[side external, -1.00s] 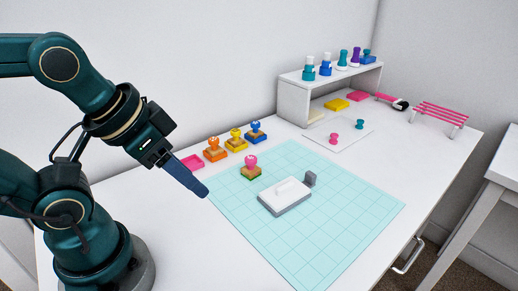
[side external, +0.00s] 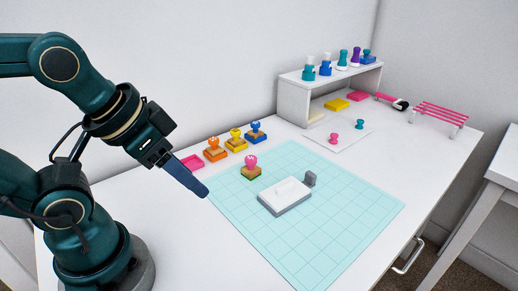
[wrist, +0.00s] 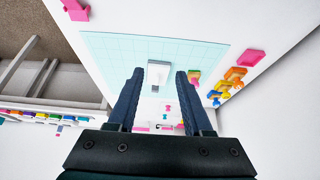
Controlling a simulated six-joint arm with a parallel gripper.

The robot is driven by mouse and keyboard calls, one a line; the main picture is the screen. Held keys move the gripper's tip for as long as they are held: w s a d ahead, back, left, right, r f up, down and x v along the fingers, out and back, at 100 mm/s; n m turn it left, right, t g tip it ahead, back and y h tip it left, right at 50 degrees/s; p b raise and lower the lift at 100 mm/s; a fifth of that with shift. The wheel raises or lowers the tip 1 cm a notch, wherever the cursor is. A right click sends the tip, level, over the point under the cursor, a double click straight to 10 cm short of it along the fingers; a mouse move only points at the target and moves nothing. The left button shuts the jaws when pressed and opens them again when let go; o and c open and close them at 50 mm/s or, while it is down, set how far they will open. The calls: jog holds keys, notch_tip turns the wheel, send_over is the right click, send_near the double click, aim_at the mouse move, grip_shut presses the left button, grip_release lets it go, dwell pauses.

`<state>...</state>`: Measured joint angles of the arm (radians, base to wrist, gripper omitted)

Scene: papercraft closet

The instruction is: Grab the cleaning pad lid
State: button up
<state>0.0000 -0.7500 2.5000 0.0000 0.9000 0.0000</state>
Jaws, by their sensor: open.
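The cleaning pad (side external: 284,207) is a grey block on the teal grid mat (side external: 335,240), with its white lid (side external: 284,194) on top. The lid has a raised bar handle. In the wrist view the lid (wrist: 158,74) shows beyond and between my fingertips. My gripper (side external: 205,193) is above the left edge of the mat, apart from the pad. In the wrist view my gripper (wrist: 159,73) has its two dark blue fingers spread with nothing between them.
A pink-handled stamp (side external: 251,168) stands on the mat left of the pad. A small grey block (side external: 310,179) stands behind it. Orange (side external: 215,150), yellow (side external: 236,141) and blue (side external: 256,133) stamps line the mat's back left. A white shelf (side external: 293,103) stands at the back. The mat's front is clear.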

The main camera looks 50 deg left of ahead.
jog(key=shift+o, duration=0.8)
jog(key=w+a+r+m+t+y, duration=0.1)
jog(key=w+r+t, duration=0.2)
jog(key=w, duration=0.2)
jog(key=w+a+r+m+t, duration=0.1)
jog(key=w+r+t, duration=0.15)
jog(key=w, duration=0.25)
jog(key=m+t+h, duration=0.3)
jog(key=m+h, duration=0.2)
jog(key=m, duration=0.1)
send_over(282, 186)
jog(key=s, duration=0.1)
notch_tip(282, 186, down, 7)
jog(key=s+f+n, duration=0.1)
jog(key=f, duration=0.2)
jog(key=s+a+f+n+h, duration=0.1)
jog(key=f, duration=0.2)
jog(key=s+f+n+g, duration=0.1)
jog(key=f, duration=0.3)
jog(key=shift+s+a+f+h, duration=0.1)
jog(key=shift+s+a+h, duration=0.2)
jog(key=shift+s, duration=0.1)
jog(key=shift+s+a+f, duration=0.1)
jog(key=shift+a+f, duration=0.05)
jog(key=shift+f, duration=0.2)
jog(key=shift+f+n, duration=0.1)
jog(key=shift+n, duration=0.2)
jog(key=shift+x, duration=2.45)
